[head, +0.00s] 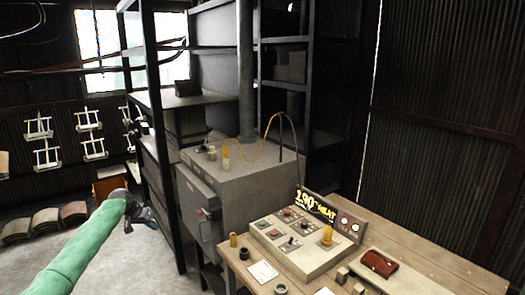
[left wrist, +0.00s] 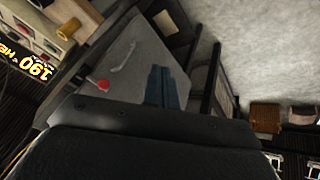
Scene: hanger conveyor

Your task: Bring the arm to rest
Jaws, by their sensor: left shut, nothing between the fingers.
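My left arm, in a green sleeve, comes in from the lower left of the head view. My left gripper (head: 146,216) is at its end, in the air in front of the dark shelf rack and left of the grey cabinet. In the left wrist view the fingers of my left gripper (left wrist: 165,88) point away from the camera, close together and with nothing between them. The grey cabinet door with a red knob (left wrist: 102,86) lies beyond them. My right arm and gripper do not show.
A grey cabinet (head: 205,205) stands beside a dark shelf rack (head: 160,120). A wooden table (head: 435,275) at lower right bears a control box (head: 290,235) and a lit sign (head: 316,206). White hangers (head: 47,155) hang at the left wall.

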